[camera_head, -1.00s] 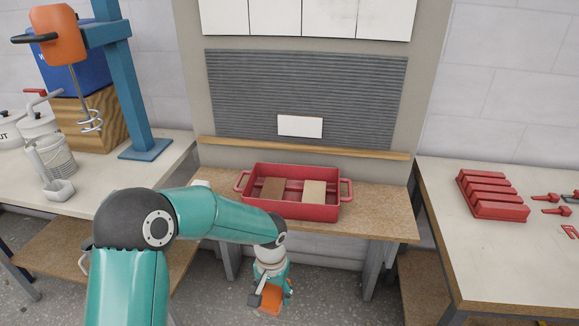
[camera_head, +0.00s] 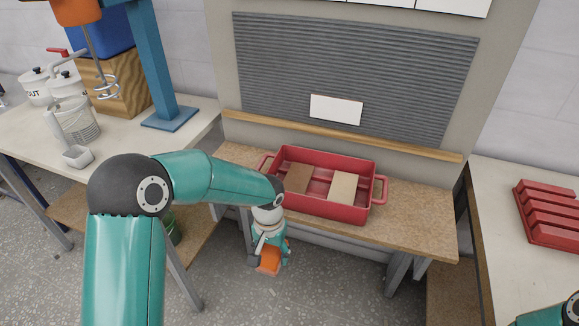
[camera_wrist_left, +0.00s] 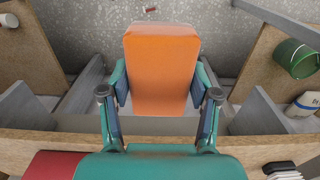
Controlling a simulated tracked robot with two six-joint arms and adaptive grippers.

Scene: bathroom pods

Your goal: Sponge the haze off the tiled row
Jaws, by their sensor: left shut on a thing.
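My left gripper (camera_head: 268,262) is shut on an orange sponge (camera_head: 268,268), held low in front of the bench's front edge, left of the red tub. In the left wrist view the sponge (camera_wrist_left: 161,65) sits between both fingers, pointing away over the floor. The row of white tiles (camera_head: 452,5) runs along the top of the wall panel, mostly cut off by the top of the head view; I cannot make out haze on it. My right gripper is out of view.
A red tub (camera_head: 335,211) with a brown block (camera_head: 298,179) and a cream block (camera_head: 342,187) stands on the middle bench. A green bucket (camera_wrist_left: 296,58) stands to the right in the wrist view.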

